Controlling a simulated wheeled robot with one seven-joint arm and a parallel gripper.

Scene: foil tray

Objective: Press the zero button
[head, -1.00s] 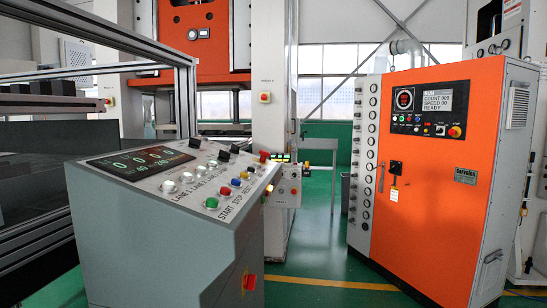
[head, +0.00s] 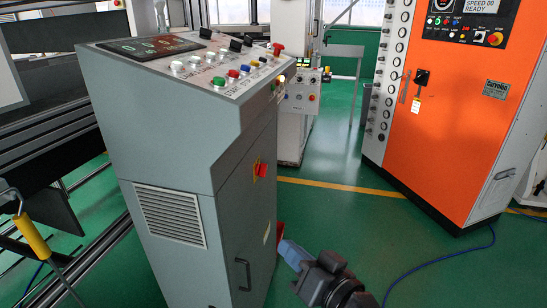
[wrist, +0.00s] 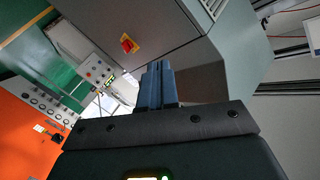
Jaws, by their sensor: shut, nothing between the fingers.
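The grey console (head: 205,135) stands at the middle left of the head view. Its sloped top panel (head: 215,80) carries white, green, red, blue and yellow buttons and a dark display (head: 150,47). I cannot read which button is zero. My gripper (head: 284,245) is low in front of the console's right side, well below the panel, with its blue fingers together and empty. In the wrist view the fingers (wrist: 158,66) point toward the console's grey side, and the panel buttons are not visible there.
An orange cabinet (head: 455,130) with its own small buttons and screen stands at the right. A red switch (head: 261,170) sits on the console's side. A yellow-handled tool (head: 32,236) is at the lower left.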

